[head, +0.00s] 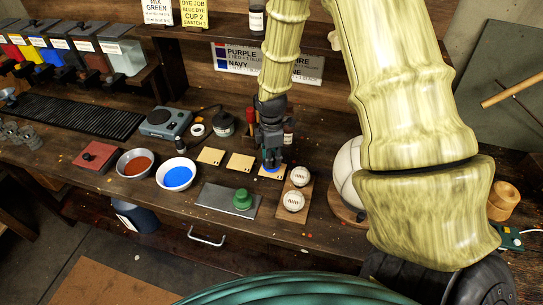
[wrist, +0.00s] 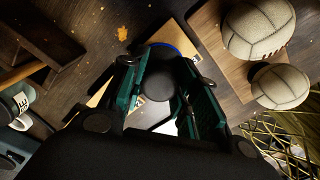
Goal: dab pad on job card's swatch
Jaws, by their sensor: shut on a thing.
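My gripper (head: 270,154) is shut on a dark round-knobbed pad (wrist: 157,85), upright over the rightmost of three tan swatches (head: 279,176). Blue shows at the pad's lower edge, and a blue rim shows past the knob in the wrist view. The pad is at or very near the swatch; its underside is hidden, so I cannot tell contact for certain. The left swatch (head: 210,156) and middle swatch (head: 240,162) look plain tan. A yellow job card (head: 194,14) on the wall reads dye job, blue dye, cup 2, with a swatch line too small to read.
A bowl of blue dye (head: 177,175) and a bowl of brown-red dye (head: 135,163) stand left of the swatches. Two pale balls (head: 299,177) rest on a wooden board close at the right.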

